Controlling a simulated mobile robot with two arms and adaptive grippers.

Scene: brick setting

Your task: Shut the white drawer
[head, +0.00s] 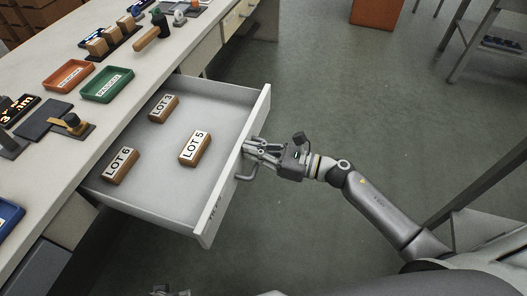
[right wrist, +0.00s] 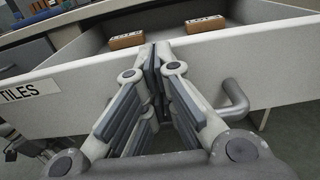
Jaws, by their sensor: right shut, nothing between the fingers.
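The white drawer (head: 219,192) stands pulled out from under the counter, its front panel facing right in the head view. Inside lie three brown blocks labelled LOT 3 (head: 163,108), LOT 5 (head: 195,147) and LOT 6 (head: 121,165). My right gripper (head: 248,148) is shut and empty, its fingertips at the outer face of the drawer front. In the right wrist view the closed fingertips (right wrist: 152,55) overlap the front panel (right wrist: 235,62); I cannot tell whether they touch it. The drawer handle (right wrist: 232,100) is just beside the fingers. Near the bottom edge of the head view, a small part of my left gripper (head: 170,291) shows.
The counter (head: 150,75) carries an orange tray (head: 68,76), a green tray (head: 107,85) and a stand with a gold part (head: 72,122). An orange box (head: 376,13) and a metal rack (head: 490,40) stand farther off.

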